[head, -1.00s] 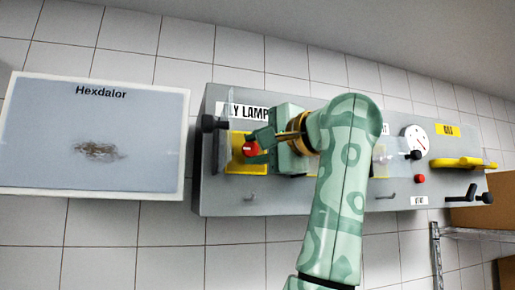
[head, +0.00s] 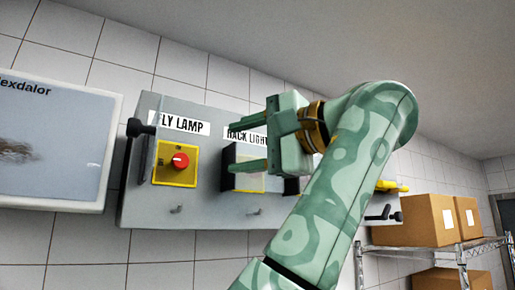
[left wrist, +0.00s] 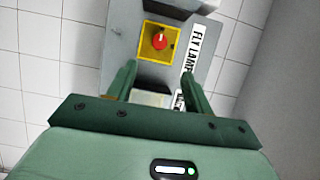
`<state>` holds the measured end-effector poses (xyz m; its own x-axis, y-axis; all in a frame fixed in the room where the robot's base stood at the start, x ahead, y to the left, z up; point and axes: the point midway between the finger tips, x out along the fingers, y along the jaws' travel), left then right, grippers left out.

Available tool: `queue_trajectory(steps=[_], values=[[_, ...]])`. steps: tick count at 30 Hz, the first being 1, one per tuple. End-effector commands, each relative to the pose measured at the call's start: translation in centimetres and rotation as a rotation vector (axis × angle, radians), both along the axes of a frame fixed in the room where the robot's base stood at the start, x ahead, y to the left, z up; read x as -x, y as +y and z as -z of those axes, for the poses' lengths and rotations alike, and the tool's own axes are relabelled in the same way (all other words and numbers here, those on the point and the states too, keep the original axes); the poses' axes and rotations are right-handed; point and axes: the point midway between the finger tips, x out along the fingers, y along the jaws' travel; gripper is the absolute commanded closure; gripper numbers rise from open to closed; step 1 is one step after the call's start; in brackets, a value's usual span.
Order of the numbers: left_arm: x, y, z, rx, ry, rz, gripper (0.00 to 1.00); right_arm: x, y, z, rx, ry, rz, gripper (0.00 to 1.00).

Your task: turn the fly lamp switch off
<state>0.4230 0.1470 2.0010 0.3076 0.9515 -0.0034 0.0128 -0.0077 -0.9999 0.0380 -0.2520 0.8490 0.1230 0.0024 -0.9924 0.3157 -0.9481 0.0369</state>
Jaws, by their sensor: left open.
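The fly lamp switch is a red knob (head: 180,160) on a yellow plate (head: 162,177), under the FLY LAMP label (head: 180,123) on a grey panel. A pale mark shows on the knob; I cannot read its setting for sure. My left gripper (head: 238,148) is open and empty, right of the switch and apart from it, in front of the rack light area. The left wrist view shows the knob (left wrist: 159,41) beyond the open fingertips (left wrist: 158,72), touched by neither. My right gripper is not in view.
A clear guard with a black handle (head: 138,127) stands out at the switch's left side. The rack light label (head: 246,134) is partly behind my gripper. Small hooks (head: 176,210) stick out below. A screen (head: 50,150) hangs left; boxes (head: 428,220) stand on a rack right.

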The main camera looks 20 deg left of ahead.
Motion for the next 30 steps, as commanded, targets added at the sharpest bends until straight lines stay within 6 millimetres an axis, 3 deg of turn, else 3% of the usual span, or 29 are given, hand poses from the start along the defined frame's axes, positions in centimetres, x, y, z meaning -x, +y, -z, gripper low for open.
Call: queue_trajectory(steps=[3,9,26,30], values=[[0.5,-1.4,-0.1,-0.001,0.001,-0.002,0.49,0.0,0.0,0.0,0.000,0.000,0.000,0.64],[0.8,-2.4,0.0,0.001,0.000,0.000,0.49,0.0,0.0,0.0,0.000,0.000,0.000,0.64],[0.8,-2.6,0.0,0.003,0.001,0.002,0.49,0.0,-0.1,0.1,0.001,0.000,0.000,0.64],[-0.5,-1.7,2.0,-0.039,0.076,-0.049,0.49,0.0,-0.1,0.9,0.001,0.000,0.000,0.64]])
